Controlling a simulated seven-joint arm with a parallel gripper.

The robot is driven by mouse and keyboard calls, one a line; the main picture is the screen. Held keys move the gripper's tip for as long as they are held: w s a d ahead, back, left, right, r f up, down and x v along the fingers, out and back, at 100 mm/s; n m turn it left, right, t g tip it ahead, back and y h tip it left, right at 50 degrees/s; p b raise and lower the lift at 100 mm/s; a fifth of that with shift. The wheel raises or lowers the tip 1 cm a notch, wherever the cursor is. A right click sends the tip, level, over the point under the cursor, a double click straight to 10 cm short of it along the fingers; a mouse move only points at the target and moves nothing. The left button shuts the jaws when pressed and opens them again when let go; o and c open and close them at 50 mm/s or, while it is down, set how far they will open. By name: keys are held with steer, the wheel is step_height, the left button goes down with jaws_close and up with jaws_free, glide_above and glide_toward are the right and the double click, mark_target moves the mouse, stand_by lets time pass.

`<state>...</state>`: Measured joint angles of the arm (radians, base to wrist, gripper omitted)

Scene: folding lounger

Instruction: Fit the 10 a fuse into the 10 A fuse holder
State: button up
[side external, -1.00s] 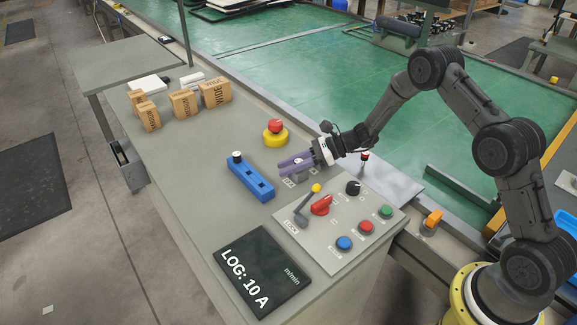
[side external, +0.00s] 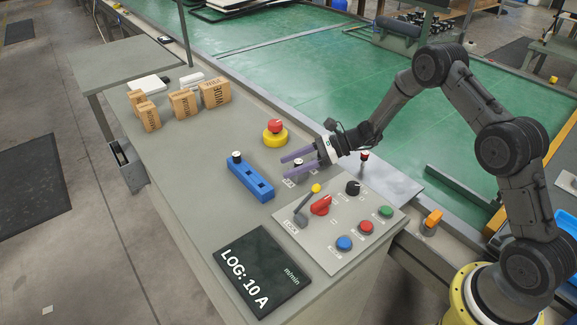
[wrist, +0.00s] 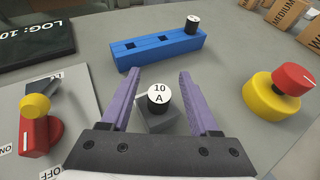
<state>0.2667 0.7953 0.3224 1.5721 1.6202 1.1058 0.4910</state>
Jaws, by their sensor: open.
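The 10 A fuse (wrist: 158,98), a dark cylinder with a white top marked "10 A", stands upright in the grey fuse holder (wrist: 153,124) in the wrist view. How deep it sits cannot be told. In the side view the fuse (side external: 298,162) shows between the purple fingers. My gripper (wrist: 160,82) is open, with one finger on each side of the fuse and a visible gap to both. It also shows in the side view (side external: 284,168), reaching in from the right.
A blue rack (side external: 242,178) holds another dark fuse (wrist: 192,24) at one end; its other two sockets are empty. A yellow-based red button (side external: 275,133) stands nearby. A control panel (side external: 330,255) with a yellow-knobbed lever and a log display (side external: 255,285) lie in front.

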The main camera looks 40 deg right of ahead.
steer(key=v, duration=1.2)
steer(key=shift+s+d+r, duration=0.1)
steer(key=shift+s+d, duration=0.05)
steer(key=shift+d, duration=0.2)
steer(key=a+r+n, duration=0.3)
steer(key=a+r, duration=0.3)
steer(key=r, duration=0.4)
steer(key=s+a+r+n+g+h, duration=0.25)
steer(key=s+a+r+n, duration=0.45)
steer(key=s+r, duration=0.35)
steer(key=s+a+r+n+h, duration=0.1)
steer(key=s+n+h, duration=0.35)
steer(key=s, duration=0.95)
steer(key=s+d+f+n+t+h, duration=0.1)
steer(key=s+d+f+n+h, duration=0.3)
steer(key=s+d+n, duration=0.4)
steer(key=shift+d+f+n+h, duration=0.15)
steer(key=shift+d+n+h, duration=0.15)
steer(key=shift+d+n, duration=0.4)
